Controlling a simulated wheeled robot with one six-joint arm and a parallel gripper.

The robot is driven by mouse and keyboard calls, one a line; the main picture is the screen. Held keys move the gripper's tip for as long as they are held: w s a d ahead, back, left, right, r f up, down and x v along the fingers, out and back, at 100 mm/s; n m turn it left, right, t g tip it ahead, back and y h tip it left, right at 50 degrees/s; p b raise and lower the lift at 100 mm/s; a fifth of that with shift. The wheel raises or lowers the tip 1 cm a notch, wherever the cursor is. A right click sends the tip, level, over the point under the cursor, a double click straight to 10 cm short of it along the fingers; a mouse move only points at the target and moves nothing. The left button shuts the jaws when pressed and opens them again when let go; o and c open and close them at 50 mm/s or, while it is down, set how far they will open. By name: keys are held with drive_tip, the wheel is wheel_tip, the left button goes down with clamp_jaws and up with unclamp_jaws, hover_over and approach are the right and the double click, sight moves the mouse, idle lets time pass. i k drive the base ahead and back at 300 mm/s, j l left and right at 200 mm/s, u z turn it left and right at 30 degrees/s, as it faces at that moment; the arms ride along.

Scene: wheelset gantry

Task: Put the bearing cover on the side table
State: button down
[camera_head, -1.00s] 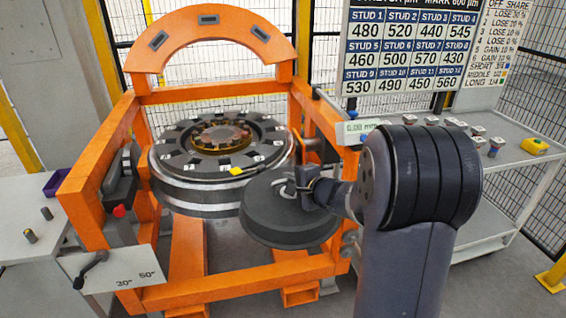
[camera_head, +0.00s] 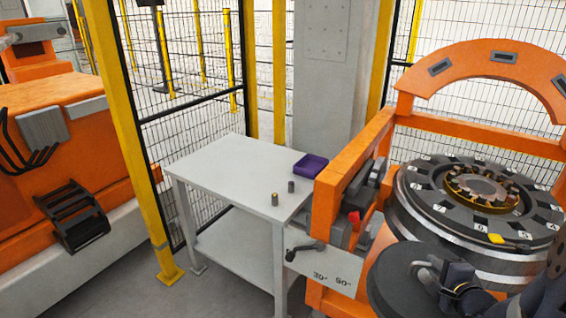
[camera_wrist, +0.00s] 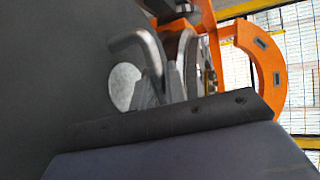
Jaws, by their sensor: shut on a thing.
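The bearing cover (camera_head: 395,284) is a dark round disc with a handle on top, at the lower right in the head view. My gripper (camera_head: 450,288) is shut on its handle and holds it in front of the orange gantry. In the wrist view the cover's dark face (camera_wrist: 60,70) fills the left side, with the grey bent handle (camera_wrist: 150,50) at my jaws. The side table (camera_head: 235,160) is a light grey table left of the gantry, with a lower shelf. The cover is apart from it, to its right.
On the side table are a purple tray (camera_head: 311,164) and two small studs (camera_head: 275,199). The gantry (camera_head: 345,185) with the wheelset (camera_head: 415,205) stands at right. A crank handle (camera_head: 305,250) juts from its side. Most of the tabletop is clear. Mesh fence stands behind.

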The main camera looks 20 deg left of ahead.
sight(237, 171)
drive_tip(key=i+j+u, duration=0.25)
drive_tip(key=u, duration=0.25)
drive_tip(key=i+j+u, duration=0.3)
drive_tip(key=u, duration=0.2)
drive_tip(key=i+j+u, duration=0.2)
drive_tip(key=i+u, duration=0.25)
drive_tip(key=i+j+z, duration=0.25)
drive_tip(key=i, duration=0.2)
drive_tip(key=i+j+z, duration=0.1)
drive_tip(key=i+z, duration=0.15)
drive_tip(key=i, duration=0.15)
drive_tip(key=i+j+z, duration=0.5)
drive_tip(key=z, duration=0.2)
drive_tip(key=i+j+z, duration=0.4)
drive_tip(key=j+z, duration=0.45)
drive_tip(key=i+l, duration=0.05)
